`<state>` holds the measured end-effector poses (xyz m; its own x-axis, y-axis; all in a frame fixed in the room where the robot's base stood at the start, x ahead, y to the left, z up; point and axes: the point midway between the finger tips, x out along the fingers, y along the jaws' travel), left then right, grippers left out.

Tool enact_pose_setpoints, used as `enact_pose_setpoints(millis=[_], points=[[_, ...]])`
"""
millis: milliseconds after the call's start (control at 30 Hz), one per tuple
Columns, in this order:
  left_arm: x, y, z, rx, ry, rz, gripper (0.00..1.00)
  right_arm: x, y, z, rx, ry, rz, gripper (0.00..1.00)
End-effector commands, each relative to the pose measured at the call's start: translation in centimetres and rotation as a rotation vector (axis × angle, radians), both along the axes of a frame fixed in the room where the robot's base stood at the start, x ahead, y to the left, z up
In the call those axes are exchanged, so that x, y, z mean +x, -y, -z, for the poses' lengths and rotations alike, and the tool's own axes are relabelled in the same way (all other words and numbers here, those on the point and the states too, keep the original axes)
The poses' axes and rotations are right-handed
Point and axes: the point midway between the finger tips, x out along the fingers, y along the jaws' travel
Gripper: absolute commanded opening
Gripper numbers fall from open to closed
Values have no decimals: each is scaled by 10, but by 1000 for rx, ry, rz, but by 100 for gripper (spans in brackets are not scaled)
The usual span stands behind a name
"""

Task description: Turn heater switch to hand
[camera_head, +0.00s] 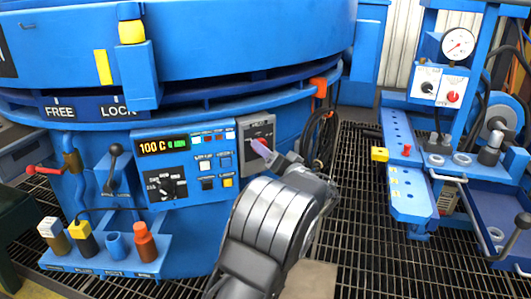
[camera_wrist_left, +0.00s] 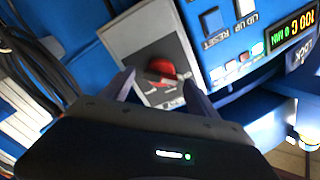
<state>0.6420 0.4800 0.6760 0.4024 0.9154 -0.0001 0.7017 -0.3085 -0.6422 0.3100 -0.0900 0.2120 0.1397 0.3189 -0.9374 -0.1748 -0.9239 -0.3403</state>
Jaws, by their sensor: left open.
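The heater switch is a red knob (camera_wrist_left: 161,70) on a black dial in a grey plate, seen in the left wrist view. In the head view the grey plate (camera_head: 250,130) sits at the right end of the blue control panel, with the knob mostly hidden by my gripper. My left gripper (camera_wrist_left: 160,92) is open, one finger on each side of the knob in the wrist view. I cannot tell whether the fingers touch it. In the head view my left gripper (camera_head: 266,150) is right in front of the plate. My right gripper is out of view. The small dial labels are too blurred to read.
The panel has a display (camera_head: 165,145) reading 100 C, a black rotary knob (camera_head: 166,187) and several push buttons. A lever (camera_head: 114,162) stands left of it. A shelf (camera_head: 105,265) below holds coloured items. Black cables (camera_head: 320,138) hang right of the plate. A blue bench (camera_head: 410,195) stands further right.

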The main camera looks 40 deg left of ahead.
Motion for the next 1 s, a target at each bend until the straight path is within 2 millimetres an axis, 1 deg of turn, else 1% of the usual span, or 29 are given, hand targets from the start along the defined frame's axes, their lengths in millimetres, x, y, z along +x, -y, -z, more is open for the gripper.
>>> enact_pose_setpoints(millis=[33,133,433,467,1000], points=[[2,-6,1,1,1,-2,69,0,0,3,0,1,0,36],[6,-13,0,1,-1,-1,69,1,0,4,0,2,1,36],[7,-15,0,0,-1,0,69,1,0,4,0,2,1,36],[7,-15,0,0,-1,0,67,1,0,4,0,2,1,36],[7,-15,0,0,-1,1,23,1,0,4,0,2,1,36]])
